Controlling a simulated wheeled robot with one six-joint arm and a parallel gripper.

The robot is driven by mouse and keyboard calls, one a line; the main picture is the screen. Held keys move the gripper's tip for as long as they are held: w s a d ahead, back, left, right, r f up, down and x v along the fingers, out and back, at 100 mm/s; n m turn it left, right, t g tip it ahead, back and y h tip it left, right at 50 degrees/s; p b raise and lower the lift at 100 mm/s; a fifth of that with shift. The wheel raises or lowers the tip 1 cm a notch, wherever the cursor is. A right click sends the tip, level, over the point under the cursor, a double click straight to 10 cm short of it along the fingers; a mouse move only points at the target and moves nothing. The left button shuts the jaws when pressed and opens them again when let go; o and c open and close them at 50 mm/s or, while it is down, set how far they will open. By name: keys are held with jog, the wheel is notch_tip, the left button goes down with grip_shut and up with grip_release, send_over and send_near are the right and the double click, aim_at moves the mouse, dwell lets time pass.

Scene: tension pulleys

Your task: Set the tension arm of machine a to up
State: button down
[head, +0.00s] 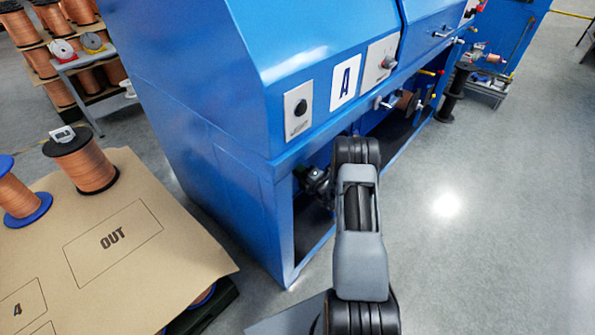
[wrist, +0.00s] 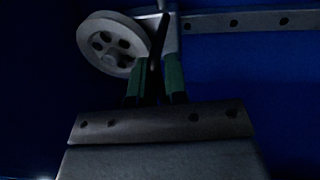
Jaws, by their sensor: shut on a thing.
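Machine a (head: 250,125) is the blue cabinet with the "A" plate (head: 346,82) on its front. My arm reaches into the open bay below its panel, and my gripper is hidden there in the head view. In the wrist view my gripper (wrist: 160,55) has its green-sided fingers closed on a thin part of the tension arm (wrist: 168,45), beside a grey pulley wheel (wrist: 113,44) with round holes. The wheel is left of the fingers. A grey bar with dark holes (wrist: 255,22) runs right from there. The view is dark; the tension arm's setting cannot be told.
A brown-topped table (head: 140,270) marked "OUT" with copper spools (head: 85,165) stands at the left. A black spool stand (head: 455,95) is further along the machines. The grey floor (head: 480,220) at the right is clear. The bay's blue frame (head: 283,235) is close to my arm.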

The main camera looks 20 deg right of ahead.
jog(key=shift+w+d+r, duration=0.1)
jog(key=shift+r, duration=0.05)
jog(key=c, duration=1.2)
grip_release()
jog(key=shift+p+v, duration=0.8)
jog(key=shift+v, duration=6.15)
